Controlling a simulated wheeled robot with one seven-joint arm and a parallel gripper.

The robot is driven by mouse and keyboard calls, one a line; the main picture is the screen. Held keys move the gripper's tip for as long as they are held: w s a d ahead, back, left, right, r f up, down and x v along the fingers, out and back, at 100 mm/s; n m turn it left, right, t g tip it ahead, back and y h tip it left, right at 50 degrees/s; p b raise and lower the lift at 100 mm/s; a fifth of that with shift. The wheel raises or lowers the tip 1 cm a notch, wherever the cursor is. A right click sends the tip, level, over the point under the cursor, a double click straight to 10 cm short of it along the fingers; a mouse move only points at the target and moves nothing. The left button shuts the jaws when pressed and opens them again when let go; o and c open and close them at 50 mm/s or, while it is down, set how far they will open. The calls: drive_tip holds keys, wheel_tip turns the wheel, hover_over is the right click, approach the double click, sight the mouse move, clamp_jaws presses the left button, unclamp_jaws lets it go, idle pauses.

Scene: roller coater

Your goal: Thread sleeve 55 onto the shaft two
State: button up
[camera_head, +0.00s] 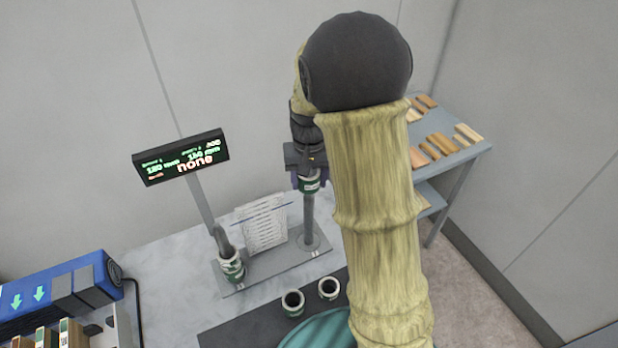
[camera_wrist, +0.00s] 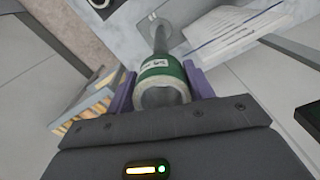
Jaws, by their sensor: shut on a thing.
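My gripper (camera_head: 309,182) is shut on a green-and-white sleeve (camera_head: 311,187), held upright at the top of a grey upright shaft (camera_head: 308,222). In the wrist view, the purple fingers of my gripper (camera_wrist: 158,85) flank the sleeve (camera_wrist: 162,68); its small label is too blurred to read surely. The shaft (camera_wrist: 160,42) runs on from the sleeve's far end, in line with it. I cannot tell whether the sleeve is around the shaft's tip or just above it. Another post at the left end of the plate carries stacked green-and-white sleeves (camera_head: 232,267).
Two loose sleeves stand on a dark mat (camera_head: 240,335) in front, beside a teal round thing (camera_head: 322,330). A printed sheet (camera_head: 262,226) stands between the posts. A display (camera_head: 181,158) reads "none". A blue machine (camera_head: 60,295) is left; a shelf (camera_head: 462,160) with wooden pieces is right.

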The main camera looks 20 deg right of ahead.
sight(309, 192)
drive_tip(key=shift+f+b, duration=0.85)
drive_tip(key=shift+f, duration=0.5)
drive_tip(key=shift+f, duration=0.1)
drive_tip(key=shift+f+b, duration=0.75)
drive_tip(key=shift+f, duration=0.25)
drive_tip(key=o, duration=1.1)
drive_tip(key=shift+o, duration=0.4)
drive_tip(key=o, duration=0.3)
